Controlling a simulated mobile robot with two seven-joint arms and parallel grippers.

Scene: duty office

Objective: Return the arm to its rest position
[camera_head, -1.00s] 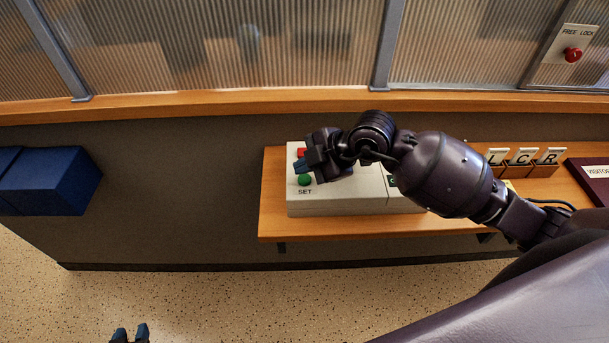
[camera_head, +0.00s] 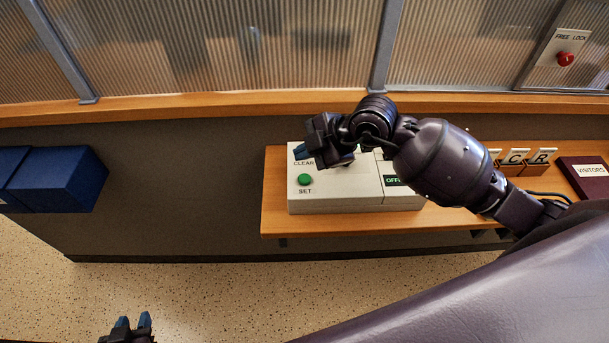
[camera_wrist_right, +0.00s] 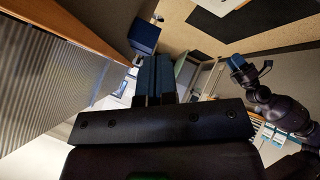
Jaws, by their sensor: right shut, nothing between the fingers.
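My right arm reaches in from the right in the head view. Its gripper (camera_head: 303,152) is over the upper left of the white control box (camera_head: 335,200), covering part of the CLEAR button area. The green SET button (camera_head: 305,179) is in plain view below it. In the right wrist view the blue fingers (camera_wrist_right: 153,78) are together with nothing between them. My left gripper (camera_head: 133,322) is low at the bottom left of the head view, over the floor, with its two blue fingertips apart. It also shows in the right wrist view (camera_wrist_right: 240,65).
The box stands on a wooden shelf (camera_head: 275,215) under a ribbed glass partition (camera_head: 220,50). A maroon VISITORS book (camera_head: 585,185) lies at the right. A red FREE LOCK button (camera_head: 565,59) is at the upper right. Blue bins (camera_head: 60,180) are at the left. Floor below is clear.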

